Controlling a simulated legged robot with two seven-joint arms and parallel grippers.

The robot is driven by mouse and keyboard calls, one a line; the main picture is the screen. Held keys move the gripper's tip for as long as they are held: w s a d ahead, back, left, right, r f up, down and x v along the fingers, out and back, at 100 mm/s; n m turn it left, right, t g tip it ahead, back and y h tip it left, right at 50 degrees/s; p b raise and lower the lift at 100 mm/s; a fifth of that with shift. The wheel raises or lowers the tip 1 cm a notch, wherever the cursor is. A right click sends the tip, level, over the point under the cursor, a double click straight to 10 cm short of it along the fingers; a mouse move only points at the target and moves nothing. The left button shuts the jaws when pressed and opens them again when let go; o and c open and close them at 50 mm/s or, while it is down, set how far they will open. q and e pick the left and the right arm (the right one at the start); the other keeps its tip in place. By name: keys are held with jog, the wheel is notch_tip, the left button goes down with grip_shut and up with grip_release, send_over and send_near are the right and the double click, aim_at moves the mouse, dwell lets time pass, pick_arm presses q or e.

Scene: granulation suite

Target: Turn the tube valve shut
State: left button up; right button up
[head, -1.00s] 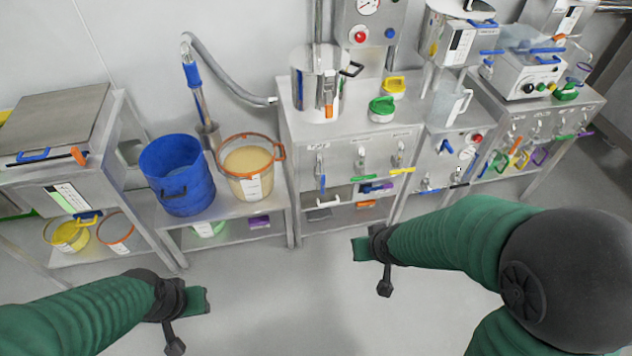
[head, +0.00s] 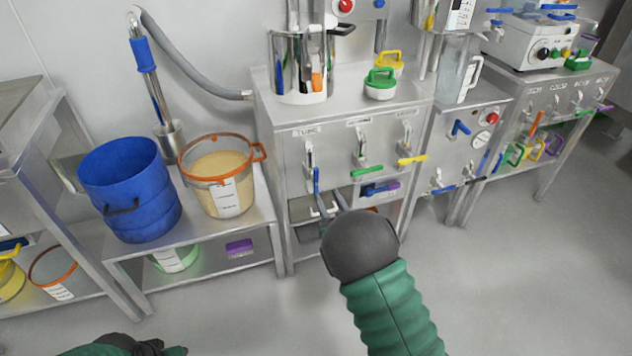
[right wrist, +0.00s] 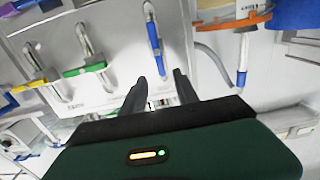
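The left valve's blue handle (head: 316,180) hangs straight down. The green handle (head: 366,170) and yellow handle (head: 411,160) lie crosswise. In the right wrist view, the blue handle (right wrist: 153,32) is just beyond my right gripper (right wrist: 158,80), whose two fingers stand apart and empty. In the head view my right gripper (head: 332,197) is just below the blue handle. My left gripper (head: 172,350) is partly cut off at the bottom.
A low steel table (head: 250,225) at left holds a blue tub (head: 130,185) and an orange-rimmed bucket (head: 228,198). A grey hose (head: 195,72) runs above them. Lower shelves of the cabinet hold handled items. The floor (head: 520,270) at right is clear.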

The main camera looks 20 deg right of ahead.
aim_at(317, 177)
jog(key=w+b, duration=0.1)
jog(key=w, duration=0.3)
jog(key=w+b, duration=0.2)
jog(key=w, duration=0.3)
jog(key=shift+w+a+f, duration=0.2)
jog(key=shift+w, duration=0.1)
jog(key=shift+w+r, duration=0.1)
jog(key=shift+w, duration=0.35)
grip_shut()
